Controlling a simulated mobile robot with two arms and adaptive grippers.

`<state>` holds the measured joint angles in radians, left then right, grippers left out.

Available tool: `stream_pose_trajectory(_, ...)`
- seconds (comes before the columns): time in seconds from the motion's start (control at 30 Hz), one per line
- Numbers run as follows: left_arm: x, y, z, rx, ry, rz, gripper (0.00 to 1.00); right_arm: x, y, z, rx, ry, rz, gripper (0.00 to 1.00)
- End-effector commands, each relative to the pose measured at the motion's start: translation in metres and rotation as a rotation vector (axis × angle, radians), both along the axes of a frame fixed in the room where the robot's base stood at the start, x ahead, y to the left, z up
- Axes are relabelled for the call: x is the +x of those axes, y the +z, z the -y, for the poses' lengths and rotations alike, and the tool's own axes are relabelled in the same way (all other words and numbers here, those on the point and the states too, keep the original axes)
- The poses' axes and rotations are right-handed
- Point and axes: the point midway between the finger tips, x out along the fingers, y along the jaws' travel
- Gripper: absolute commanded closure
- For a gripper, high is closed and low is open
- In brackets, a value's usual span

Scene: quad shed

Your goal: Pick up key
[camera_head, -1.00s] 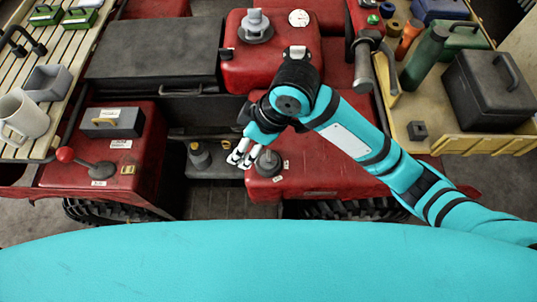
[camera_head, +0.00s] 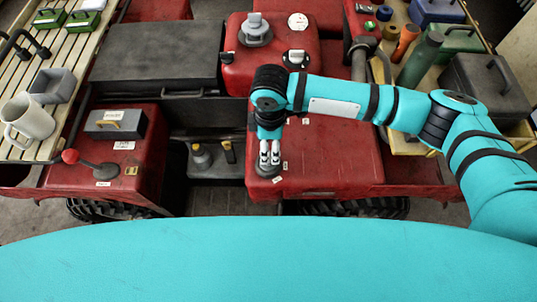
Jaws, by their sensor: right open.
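I cannot make out a key for certain. A small switch-like fitting with a pale round plate (camera_head: 295,58) sits on the red body above my right arm. A dark round knob base (camera_head: 267,170) is on the red panel, partly hidden by my right gripper. My right gripper (camera_head: 270,157) is open, with its pale fingertips pointing down over this base. I cannot tell whether they touch it. My left gripper is not in view.
A yellow-and-black item (camera_head: 229,151) and a grey bottle-like item (camera_head: 200,157) stand in the footwell. A slatted bench with a mug (camera_head: 29,117) and a yellow tray with a green bottle (camera_head: 420,60) flank the red vehicle.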

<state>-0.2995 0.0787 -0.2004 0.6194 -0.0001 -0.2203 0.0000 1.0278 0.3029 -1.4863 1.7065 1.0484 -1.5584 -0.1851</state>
Motion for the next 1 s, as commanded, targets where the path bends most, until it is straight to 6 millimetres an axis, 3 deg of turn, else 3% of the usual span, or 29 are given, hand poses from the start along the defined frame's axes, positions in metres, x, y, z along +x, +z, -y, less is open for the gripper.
stream_pose_trajectory(0.1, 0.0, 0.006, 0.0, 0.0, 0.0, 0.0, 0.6, 0.0, -0.016, 0.0, -0.001, 0.0, -0.001, 0.38)
stream_pose_trajectory(0.37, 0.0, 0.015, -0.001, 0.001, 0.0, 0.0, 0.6, 0.0, -0.034, -0.001, -0.001, 0.0, -0.001, 0.38)
stream_pose_trajectory(0.5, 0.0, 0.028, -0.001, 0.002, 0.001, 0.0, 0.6, -0.001, -0.055, -0.003, -0.002, 0.001, -0.001, 0.38)
stream_pose_trajectory(0.63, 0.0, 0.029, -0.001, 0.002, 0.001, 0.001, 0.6, 0.0, -0.073, -0.003, -0.001, 0.0, 0.0, 0.38)
stream_pose_trajectory(0.93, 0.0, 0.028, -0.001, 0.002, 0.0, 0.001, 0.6, 0.0, -0.079, -0.003, 0.001, 0.001, 0.001, 0.38)
stream_pose_trajectory(1.0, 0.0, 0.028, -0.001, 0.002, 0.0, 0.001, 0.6, 0.0, -0.079, -0.003, 0.001, 0.001, 0.001, 0.48)
